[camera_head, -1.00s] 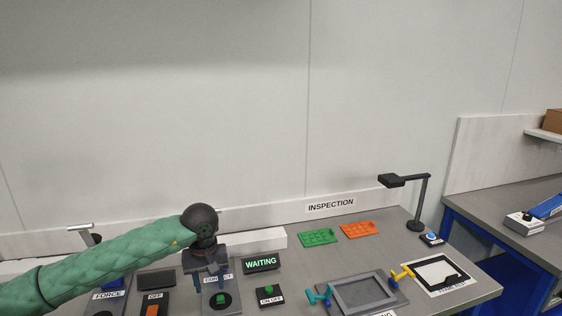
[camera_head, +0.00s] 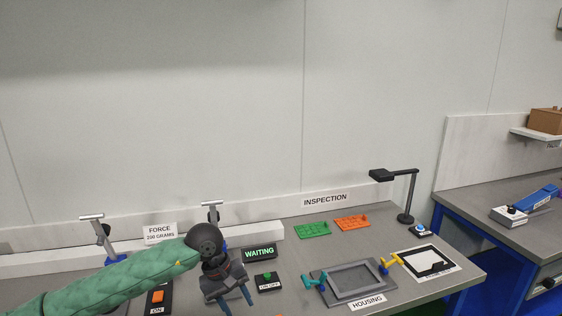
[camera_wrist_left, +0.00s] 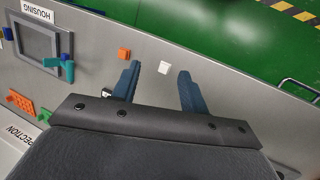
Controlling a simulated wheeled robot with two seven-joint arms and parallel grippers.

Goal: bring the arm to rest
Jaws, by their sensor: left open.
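My left arm, in a green sleeve, comes in from the lower left in the head view. Its left gripper (camera_head: 237,301) is open, with two blue fingers pointing down over the bench near the front edge of the picture. No object shows between the fingers. The left wrist view also shows this gripper (camera_wrist_left: 158,72), its fingers apart above the bench, with an orange block (camera_wrist_left: 124,54) and a small white piece (camera_wrist_left: 164,67) beyond or below them. The right gripper is in neither view.
A WAITING display (camera_head: 259,252) and ON/OFF button box (camera_head: 268,281) stand right of the gripper. Further right are the grey housing frame (camera_head: 355,283), green tray (camera_head: 313,229), orange tray (camera_head: 352,223) and black lamp (camera_head: 409,190). Stands (camera_head: 101,235) stand behind the arm.

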